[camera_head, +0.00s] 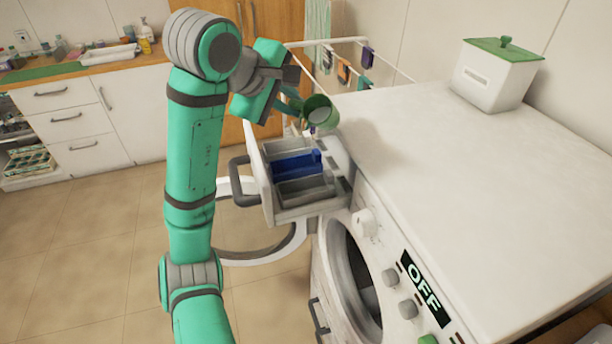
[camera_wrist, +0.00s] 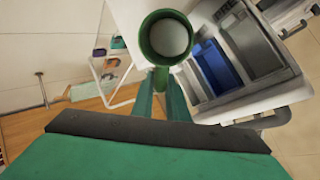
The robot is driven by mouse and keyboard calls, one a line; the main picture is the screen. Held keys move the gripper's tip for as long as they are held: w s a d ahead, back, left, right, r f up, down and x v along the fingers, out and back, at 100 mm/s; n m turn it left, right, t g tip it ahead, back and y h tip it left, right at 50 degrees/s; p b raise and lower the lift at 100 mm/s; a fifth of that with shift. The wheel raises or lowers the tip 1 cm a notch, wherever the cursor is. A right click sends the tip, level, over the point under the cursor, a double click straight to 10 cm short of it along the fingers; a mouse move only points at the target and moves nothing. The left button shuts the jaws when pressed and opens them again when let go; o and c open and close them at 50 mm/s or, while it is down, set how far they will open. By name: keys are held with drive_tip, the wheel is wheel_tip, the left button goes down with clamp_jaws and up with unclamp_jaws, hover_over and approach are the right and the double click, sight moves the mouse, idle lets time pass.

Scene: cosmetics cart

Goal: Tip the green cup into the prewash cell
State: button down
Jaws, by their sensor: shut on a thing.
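My gripper (camera_head: 292,103) is shut on the handle of the green cup (camera_head: 321,113). The wrist view shows the gripper fingers (camera_wrist: 163,100) meeting at the handle, below the green cup (camera_wrist: 148,45). The drawer has a blue cell (camera_head: 297,163) between grey cells, one nearer (camera_head: 305,188). The wrist view shows the blue cell (camera_wrist: 217,66) right of the cup.
The washing machine top (camera_head: 430,150) is mostly clear, with a white box with a green lid (camera_head: 497,73) at the back. The round door (camera_head: 262,258) stands open below the drawer. A drying rack (camera_head: 345,65) with small cloths stands behind the cup.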

drive_tip(key=shift+f+t, duration=0.35)
drive_tip(key=shift+t, duration=0.05)
drive_tip(key=shift+f+h, duration=0.1)
drive_tip(key=shift+h, duration=0.2)
drive_tip(key=shift+s+t, duration=0.1)
drive_tip(key=shift+t, duration=0.3)
drive_tip(key=shift+a+r+t+h, duration=0.1)
drive_tip(key=shift+r+t+h, duration=0.1)
drive_tip(key=shift+t+h, duration=0.2)
drive_tip(key=shift+s, duration=0.1)
drive_tip(key=shift+f+t, duration=0.1)
drive_tip(key=shift+t, duration=0.3)
drive_tip(key=shift+s+f+t+h, duration=0.1)
drive_tip(key=shift+f+t+h, duration=0.25)
drive_tip(key=shift+t+h, duration=0.15)
drive_tip(key=shift+s+a+r+t+h+b, duration=0.2)
drive_tip(key=shift+s+a+t+h+b, duration=0.1)
drive_tip(key=shift+s+a+t+h, duration=0.25)
idle(0.4)
drive_tip(key=shift+s+d+r+t+h, duration=0.1)
drive_tip(key=shift+s+r+t+h, duration=0.2)
drive_tip(key=shift+t, duration=0.55)
idle(0.4)
